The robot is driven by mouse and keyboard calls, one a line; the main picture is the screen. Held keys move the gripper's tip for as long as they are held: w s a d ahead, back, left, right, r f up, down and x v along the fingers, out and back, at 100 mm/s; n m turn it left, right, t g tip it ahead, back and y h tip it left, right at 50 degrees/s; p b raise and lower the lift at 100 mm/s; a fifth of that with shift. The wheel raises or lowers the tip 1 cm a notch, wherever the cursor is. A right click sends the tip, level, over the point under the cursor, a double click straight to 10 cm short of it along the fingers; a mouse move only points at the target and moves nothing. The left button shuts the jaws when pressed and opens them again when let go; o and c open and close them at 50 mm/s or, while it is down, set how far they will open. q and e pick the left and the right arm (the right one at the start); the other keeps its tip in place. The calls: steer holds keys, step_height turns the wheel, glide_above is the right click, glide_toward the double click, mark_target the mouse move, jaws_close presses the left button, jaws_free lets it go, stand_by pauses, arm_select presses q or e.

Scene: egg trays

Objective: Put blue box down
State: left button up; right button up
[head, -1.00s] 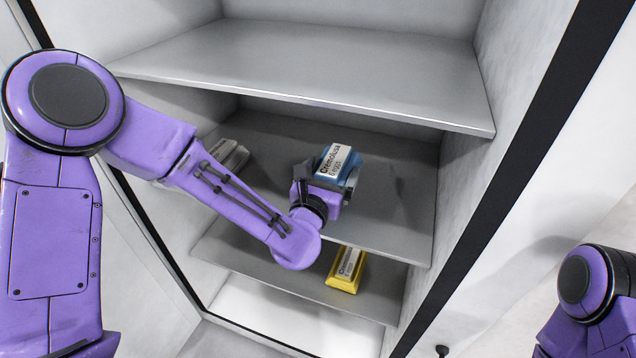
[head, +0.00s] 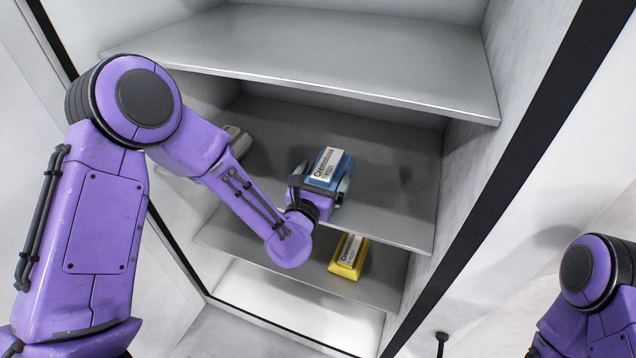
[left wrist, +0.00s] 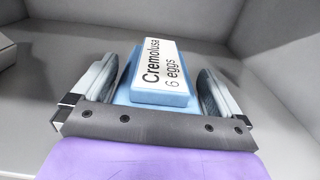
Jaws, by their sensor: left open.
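The blue box (head: 330,169) is an egg box with a white label. It is at the middle shelf (head: 398,185) of the cabinet, between the fingers of my left gripper (head: 318,180). In the left wrist view the blue box (left wrist: 158,78) lies label up, with the two fingers of my left gripper (left wrist: 158,92) spread on either side of it. Gaps show between the fingers and the box. The box's underside is hidden, but it seems to rest on the shelf. My right gripper is out of view.
A yellow box (head: 348,256) sits on the shelf below. A grey box (head: 238,141) stands at the left of the middle shelf, partly behind my arm. The upper shelf (head: 330,55) is empty and overhangs. The middle shelf is clear to the right.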

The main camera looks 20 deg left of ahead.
arm_select(q)
steer(key=s+p, duration=0.1)
steer(key=s, duration=1)
steer(key=shift+s+a, duration=0.2)
steer(key=shift+s, duration=0.15)
steer(key=s+a+f+m+g+y, duration=0.1)
steer(key=s+a+f+m+g, duration=0.15)
steer(key=f+m, duration=0.5)
steer(key=s+a+f+m+g, duration=0.2)
steer(key=s+f+m+g, duration=0.3)
steer(key=f, duration=0.4)
steer(key=s+a+f+m+g+y, duration=0.1)
steer(key=s+a+f+m+g, duration=0.2)
steer(key=s+m, duration=0.5)
steer(key=s+a+f+m+g+y, duration=0.2)
steer(key=s+a+f+m+g, duration=0.2)
steer(key=s+f+m, duration=0.4)
steer(key=shift+s+a+f, duration=0.15)
steer(key=shift+a+f, duration=0.15)
steer(key=shift+a, duration=0.55)
